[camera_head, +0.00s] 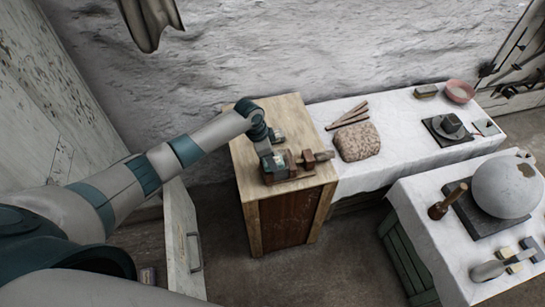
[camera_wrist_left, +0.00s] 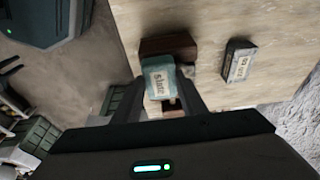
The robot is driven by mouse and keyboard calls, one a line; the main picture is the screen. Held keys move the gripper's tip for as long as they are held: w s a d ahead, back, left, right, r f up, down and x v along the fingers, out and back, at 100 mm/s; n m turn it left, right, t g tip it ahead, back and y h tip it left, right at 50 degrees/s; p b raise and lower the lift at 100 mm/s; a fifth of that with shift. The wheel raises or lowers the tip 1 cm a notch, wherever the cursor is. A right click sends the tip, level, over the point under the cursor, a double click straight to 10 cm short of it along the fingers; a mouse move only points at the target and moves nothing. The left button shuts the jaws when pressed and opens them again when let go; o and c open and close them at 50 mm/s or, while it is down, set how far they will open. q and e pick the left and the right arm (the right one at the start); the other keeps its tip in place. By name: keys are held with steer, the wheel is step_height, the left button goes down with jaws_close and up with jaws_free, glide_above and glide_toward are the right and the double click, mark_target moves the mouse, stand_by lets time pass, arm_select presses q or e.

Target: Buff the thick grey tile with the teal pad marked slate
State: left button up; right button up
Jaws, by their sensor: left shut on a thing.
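My left gripper (camera_head: 285,163) is low over the wooden cabinet top (camera_head: 247,178). In the left wrist view the gripper (camera_wrist_left: 165,95) is shut on the teal pad (camera_wrist_left: 158,77), whose pale label reads slate. A dark brown block (camera_wrist_left: 168,45) lies directly behind the pad; I cannot tell whether they touch. In the head view the pad is hard to make out beside the gripper. A grey piece (camera_head: 449,123) sits on a dark mat on the back white table; I cannot tell whether it is the thick tile.
A labelled grey block (camera_wrist_left: 240,61) lies on the cabinet, apart from the pad. A speckled stone (camera_head: 358,142), sticks (camera_head: 348,115) and a pink bowl (camera_head: 460,91) are on the back table (camera_head: 400,108).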

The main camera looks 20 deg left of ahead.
arm_select(q)
steer(key=shift+r, duration=0.1)
steer(key=shift+w+d+r+p, duration=0.2)
steer(key=shift+w+d+r, duration=0.15)
steer(key=shift+d, duration=0.15)
steer(key=shift+w+d+r+p, duration=0.15)
steer(key=shift+w+d+r, duration=0.2)
steer(key=shift+d, duration=0.1)
steer(key=shift+a, duration=0.1)
steer(key=shift+w+f, duration=0.1)
steer(key=shift+w+a+f+b, duration=0.15)
steer(key=shift+w+a+b, duration=0.4)
steer(key=shift+w+b, duration=0.25)
steer(key=shift+w+a+b, duration=0.3)
steer(key=shift+w+b, duration=0.05)
steer(key=shift+w, duration=0.15)
